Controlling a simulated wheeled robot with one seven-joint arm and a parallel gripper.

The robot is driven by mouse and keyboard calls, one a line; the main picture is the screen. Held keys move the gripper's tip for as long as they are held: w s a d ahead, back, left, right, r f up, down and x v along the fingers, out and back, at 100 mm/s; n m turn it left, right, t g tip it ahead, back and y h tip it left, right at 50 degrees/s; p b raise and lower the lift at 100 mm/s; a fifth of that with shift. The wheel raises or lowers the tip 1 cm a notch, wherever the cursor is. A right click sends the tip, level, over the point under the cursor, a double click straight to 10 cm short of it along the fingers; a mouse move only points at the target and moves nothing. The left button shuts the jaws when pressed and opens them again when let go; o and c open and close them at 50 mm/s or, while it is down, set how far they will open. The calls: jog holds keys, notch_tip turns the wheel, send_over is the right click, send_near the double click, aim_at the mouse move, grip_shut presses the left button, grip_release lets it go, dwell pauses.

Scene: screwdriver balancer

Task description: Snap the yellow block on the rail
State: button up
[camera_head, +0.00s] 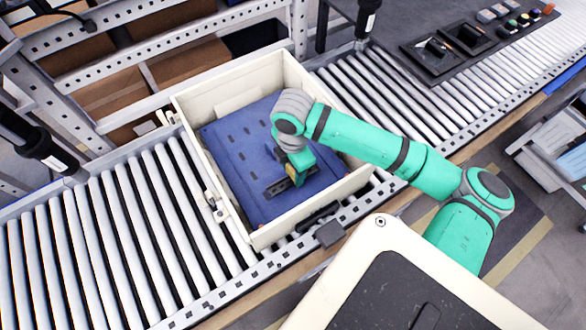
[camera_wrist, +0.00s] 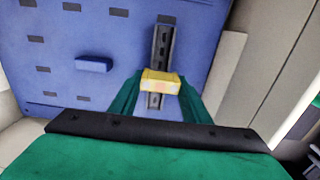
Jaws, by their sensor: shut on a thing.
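The yellow block (camera_wrist: 160,82) is between the two green fingers of my gripper (camera_wrist: 160,95) in the wrist view. My gripper is shut on it. The dark slotted rail (camera_wrist: 163,45) runs on the blue panel (camera_wrist: 105,35), and the block lies across it in that view. Whether the block touches the rail or is just above it cannot be told. In the head view my gripper (camera_head: 297,178) reaches down to the rail (camera_head: 272,190) near the front of the panel, and the yellow block (camera_head: 299,179) shows only as a small patch.
A blue block (camera_wrist: 94,63) sits on the panel left of the rail. The panel has several dark slots. It lies in a cream crate (camera_head: 190,105) whose walls surround my gripper. The crate stands on a roller conveyor (camera_head: 110,235).

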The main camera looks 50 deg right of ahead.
jog(key=shift+w+a, duration=0.1)
jog(key=shift+w, duration=0.05)
jog(key=shift+f, duration=0.85)
dwell(2.4)
jog(key=o, duration=1.3)
jog(key=shift+c, duration=0.2)
notch_tip(320, 180, up, 11)
jog(key=shift+f, duration=0.15)
